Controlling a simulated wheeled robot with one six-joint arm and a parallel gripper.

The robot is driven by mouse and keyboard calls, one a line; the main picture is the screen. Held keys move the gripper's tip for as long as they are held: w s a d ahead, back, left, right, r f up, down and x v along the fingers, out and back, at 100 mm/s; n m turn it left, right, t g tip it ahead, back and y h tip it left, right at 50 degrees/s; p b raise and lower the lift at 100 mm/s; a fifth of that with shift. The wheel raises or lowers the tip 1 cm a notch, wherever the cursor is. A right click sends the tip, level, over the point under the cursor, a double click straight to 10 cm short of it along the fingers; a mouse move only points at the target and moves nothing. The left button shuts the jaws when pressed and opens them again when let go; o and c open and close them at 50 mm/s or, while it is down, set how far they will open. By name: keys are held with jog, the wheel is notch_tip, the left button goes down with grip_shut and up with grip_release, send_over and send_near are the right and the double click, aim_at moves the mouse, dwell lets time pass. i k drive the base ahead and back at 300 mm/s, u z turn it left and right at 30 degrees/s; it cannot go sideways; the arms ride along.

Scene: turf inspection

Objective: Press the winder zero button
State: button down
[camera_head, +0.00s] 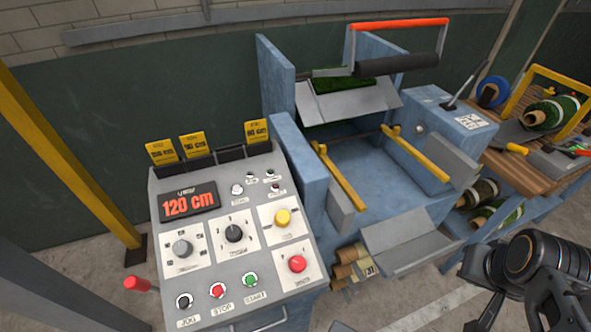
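The winder's grey control panel (207,245) stands left of centre, sloping toward me. A small pale button (237,189) sits beside the display, with a label too small to read surely; I cannot confirm it is the zero button. The display (188,201) reads 120 cm in red. Below are a grey knob (182,249), a black knob (234,233), a yellow knob (282,218) and a red knob (297,264). The bottom row has JOG (184,301), STOP (217,291) and START (250,280) buttons. My dark arm is at lower right, apart from the panel; its fingers cannot be made out.
Yellow cards (191,146) stand behind the panel. The blue winder (352,174) with an orange-red bar (399,24) and dark roller is to the right. A wooden bench (531,153) with turf rolls is farther right. A yellow post (75,150) rises at left.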

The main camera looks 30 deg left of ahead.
aim_at(236, 188)
jog(key=z, duration=0.2)
jog(key=k, duration=1.3)
jog(key=u, duration=1.65)
jog(key=i, duration=1)
